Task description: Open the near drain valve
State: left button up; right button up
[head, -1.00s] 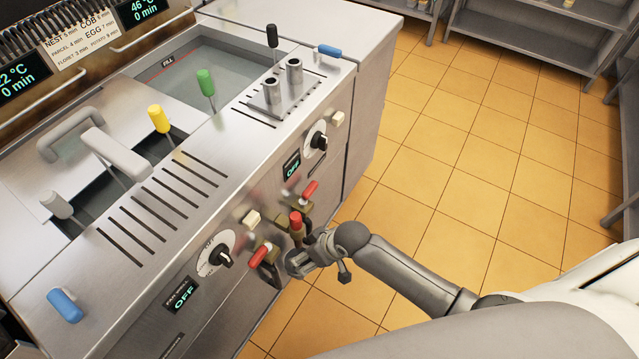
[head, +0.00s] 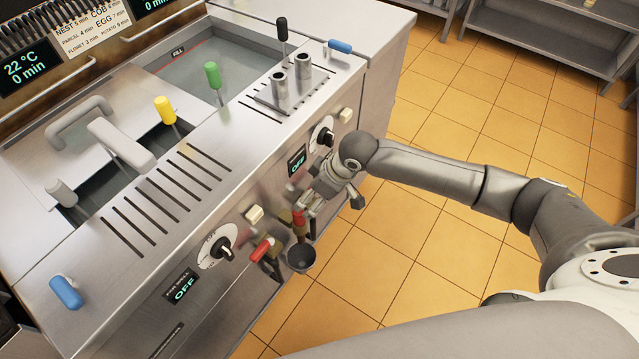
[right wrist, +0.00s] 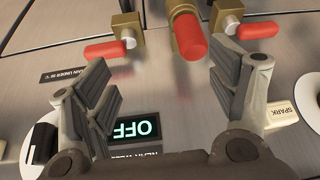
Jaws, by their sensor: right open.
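Red-handled valves sit low on the steel front panel. In the head view one red handle (head: 262,250) shows left of a red-ended middle fitting (head: 297,218); the other is hidden by my right gripper (head: 312,200). In the right wrist view a red handle on brass (right wrist: 106,51) lies at left, another (right wrist: 258,30) at right, and the thick red end (right wrist: 188,38) between them. A display marked what looks like NEAR WELL (right wrist: 137,128) lies nearer the left handle. My right gripper is open, its fingers spread below the handles, holding nothing. My left gripper is out of view.
A dark cup (head: 300,257) is under the middle fitting. A knob (head: 323,137) and white button (head: 345,115) lie right of the gripper; another knob (head: 222,250) and white button (head: 255,213) lie left. Tiled floor (head: 470,130) is open at right.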

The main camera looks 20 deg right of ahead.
jog(key=w+d+r+m, duration=0.1)
jog(key=w+d+r, duration=0.1)
jog(key=w+d, duration=0.35)
jog(key=d+x, duration=0.1)
jog(key=x, duration=0.9)
jog(key=shift+s+f+h+b, duration=0.2)
jog(key=shift+f+h+b, duration=0.25)
jog(key=shift+f, duration=0.15)
jog(key=shift+d, duration=0.1)
